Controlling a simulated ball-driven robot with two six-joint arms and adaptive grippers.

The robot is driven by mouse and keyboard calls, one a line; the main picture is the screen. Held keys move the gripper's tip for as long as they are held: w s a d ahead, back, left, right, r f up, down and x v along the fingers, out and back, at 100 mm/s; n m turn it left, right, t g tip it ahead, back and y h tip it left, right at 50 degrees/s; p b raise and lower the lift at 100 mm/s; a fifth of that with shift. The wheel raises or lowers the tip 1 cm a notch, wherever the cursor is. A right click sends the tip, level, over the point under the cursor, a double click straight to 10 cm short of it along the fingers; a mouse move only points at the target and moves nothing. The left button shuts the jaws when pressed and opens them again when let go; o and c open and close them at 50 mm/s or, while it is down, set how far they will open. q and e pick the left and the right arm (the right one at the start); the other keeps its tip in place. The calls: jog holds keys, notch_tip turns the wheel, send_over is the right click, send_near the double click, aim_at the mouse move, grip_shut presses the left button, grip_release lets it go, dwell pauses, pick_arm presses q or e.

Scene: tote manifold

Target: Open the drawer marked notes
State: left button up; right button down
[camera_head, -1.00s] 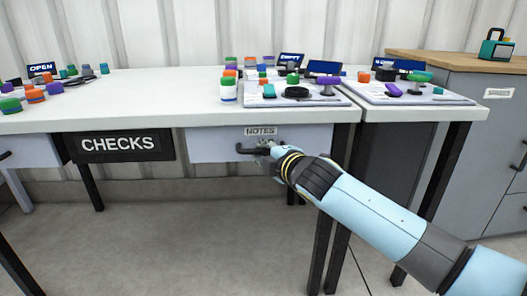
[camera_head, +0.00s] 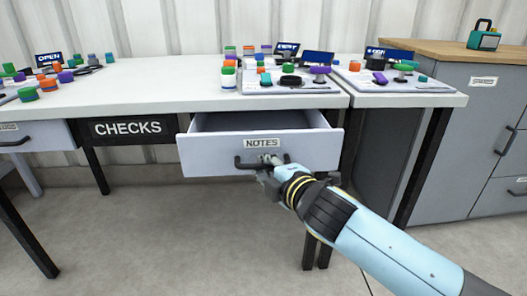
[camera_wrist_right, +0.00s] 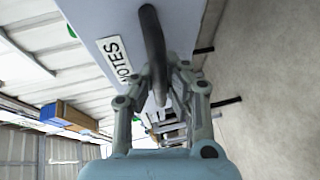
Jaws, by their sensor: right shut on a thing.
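The grey drawer marked NOTES (camera_head: 215,158) is pulled out from under the white table, and its hollow inside shows behind the front panel. Its dark bar handle (camera_head: 243,164) is on the front below the label. My right gripper (camera_head: 268,165) is shut on the handle; its arm comes in from the lower right. In the right wrist view, the handle (camera_wrist_right: 153,50) runs between the fingers of the right gripper (camera_wrist_right: 162,95), beside the NOTES label (camera_wrist_right: 117,60). My left gripper is not in view.
The white table (camera_head: 160,88) carries several coloured caps and boards with small parts. A black CHECKS sign (camera_head: 128,128) hangs left of the drawer. Another drawer (camera_head: 38,137) is at the far left. A grey cabinet (camera_head: 450,140) stands at the right. The floor in front is clear.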

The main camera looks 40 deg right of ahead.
jog(key=shift+s+a+r, duration=0.1)
jog(key=shift+s+a, duration=0.4)
jog(key=shift+s, duration=0.35)
jog(key=shift+s+a+f, duration=0.1)
jog(key=shift+s+a, duration=0.45)
jog(key=shift+s, duration=0.25)
jog(key=shift+s+a+r, duration=0.1)
jog(key=shift+s+a, duration=0.4)
jog(key=shift+s, duration=0.35)
jog(key=c, duration=1.3)
grip_release()
jog(key=shift+c, duration=0.2)
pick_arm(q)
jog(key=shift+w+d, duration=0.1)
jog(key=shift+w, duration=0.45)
pick_arm(e)
jog(key=v, duration=1.2)
